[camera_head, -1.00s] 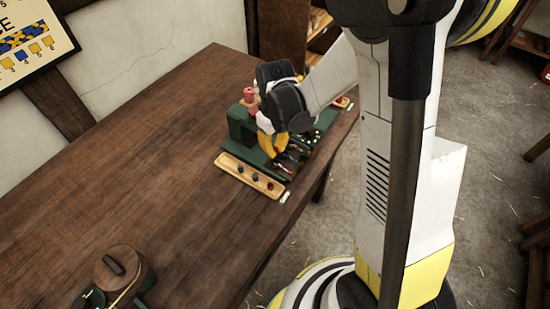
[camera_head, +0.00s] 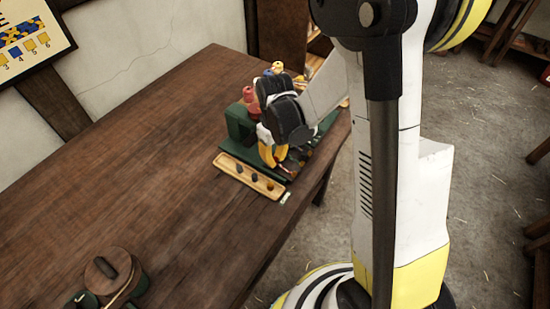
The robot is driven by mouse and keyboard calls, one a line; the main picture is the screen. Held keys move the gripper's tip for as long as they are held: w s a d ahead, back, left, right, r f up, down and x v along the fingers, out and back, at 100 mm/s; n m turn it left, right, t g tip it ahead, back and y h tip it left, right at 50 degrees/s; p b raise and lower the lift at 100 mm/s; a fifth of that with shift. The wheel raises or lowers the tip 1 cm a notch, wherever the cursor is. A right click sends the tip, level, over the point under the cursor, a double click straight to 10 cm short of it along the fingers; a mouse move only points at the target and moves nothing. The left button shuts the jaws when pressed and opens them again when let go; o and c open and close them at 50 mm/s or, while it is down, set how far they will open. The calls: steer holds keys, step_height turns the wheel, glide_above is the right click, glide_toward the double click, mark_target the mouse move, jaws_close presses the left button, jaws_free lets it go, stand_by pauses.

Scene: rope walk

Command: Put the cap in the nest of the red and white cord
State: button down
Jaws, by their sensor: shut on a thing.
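My gripper (camera_head: 283,160), with yellow and white fingers, points down over the green stand (camera_head: 239,125) at the far right end of the table. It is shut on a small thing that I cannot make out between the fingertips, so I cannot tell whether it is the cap. A long pale wooden tray (camera_head: 226,165) lies in front of the stand, left of the fingertips, with several small dark pieces in it. The red and white cord and its nest cannot be told apart; my gripper and wrist hide much of the stand.
A red spool (camera_head: 248,94) and a yellow spool (camera_head: 277,67) stand up at the stand's back. The middle of the brown table (camera_head: 165,170) is clear. The table's right edge is close to the stand.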

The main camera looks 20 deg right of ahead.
steer(key=c, duration=1.5)
jaws_free()
steer(key=shift+o, duration=0.2)
steer(key=shift+r, duration=0.15)
step_height(320, 180, up, 13)
steer(key=p, duration=0.6)
step_height(320, 180, up, 9)
steer(key=m+t, duration=0.2)
steer(key=t, duration=0.1)
glide_above(275, 159)
steer(key=s, duration=0.5)
steer(key=s+r+m+t, duration=0.2)
steer(key=s+r+t, duration=0.2)
steer(key=s, duration=0.3)
steer(key=shift+s+r+m, duration=0.15)
steer(key=shift+s+m, duration=0.15)
steer(key=shift+s, duration=0.05)
